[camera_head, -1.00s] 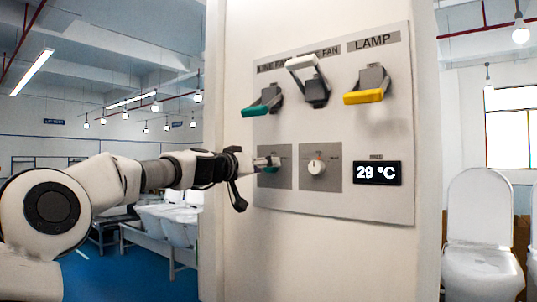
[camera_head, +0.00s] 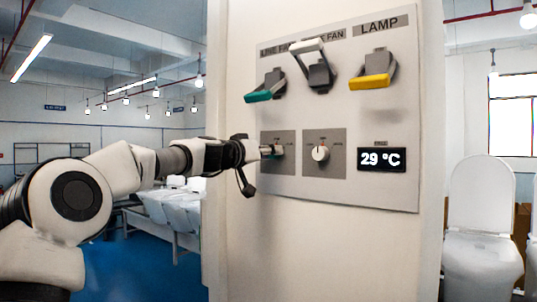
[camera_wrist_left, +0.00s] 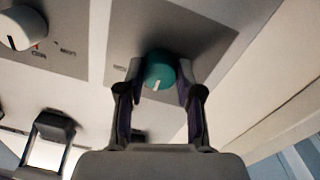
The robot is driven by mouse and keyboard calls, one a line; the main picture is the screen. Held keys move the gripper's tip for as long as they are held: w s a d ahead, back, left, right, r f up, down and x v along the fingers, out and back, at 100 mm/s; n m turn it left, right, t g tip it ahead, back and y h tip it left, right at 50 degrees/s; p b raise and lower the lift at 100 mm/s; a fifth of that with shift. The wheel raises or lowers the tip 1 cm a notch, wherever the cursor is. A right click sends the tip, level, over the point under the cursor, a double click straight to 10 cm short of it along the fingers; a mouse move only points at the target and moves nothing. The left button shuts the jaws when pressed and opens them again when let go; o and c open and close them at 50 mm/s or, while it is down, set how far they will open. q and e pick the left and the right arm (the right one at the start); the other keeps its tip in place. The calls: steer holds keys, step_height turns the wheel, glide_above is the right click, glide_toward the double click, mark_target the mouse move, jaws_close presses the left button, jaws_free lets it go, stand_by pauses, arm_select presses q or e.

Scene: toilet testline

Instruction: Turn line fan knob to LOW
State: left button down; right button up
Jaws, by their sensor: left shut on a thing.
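The teal line fan knob (camera_head: 279,150) sits on a grey plate at the lower left of the wall panel. In the left wrist view the knob (camera_wrist_left: 160,66) shows a white pointer mark directed toward the gripper's palm, slightly left. My left gripper (camera_head: 268,151) reaches in from the left, its fingers on either side of the knob and shut on it. The fingers (camera_wrist_left: 159,76) flank it in the wrist view. The labels around the knob are too small or hidden to read. My right gripper is not in view.
A white knob (camera_head: 320,153) is right of the teal one, beside a 29 °C display (camera_head: 382,159). Above are a teal-handled switch (camera_head: 265,92), a white-handled switch (camera_head: 307,46) and a yellow-handled switch (camera_head: 371,81). A white toilet (camera_head: 483,225) stands at right.

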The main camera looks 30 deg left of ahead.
arm_select(q)
steer(key=shift+f, duration=0.1)
steer(key=shift+n+b, duration=0.95)
steer(key=shift+n, duration=4.95)
steer(key=c, duration=0.8)
jaws_free()
steer(key=shift+o, duration=0.3)
steer(key=shift+w+d, duration=0.2)
steer(key=shift+w, duration=0.1)
steer(key=shift+s+a, duration=0.15)
steer(key=shift+s, duration=0.05)
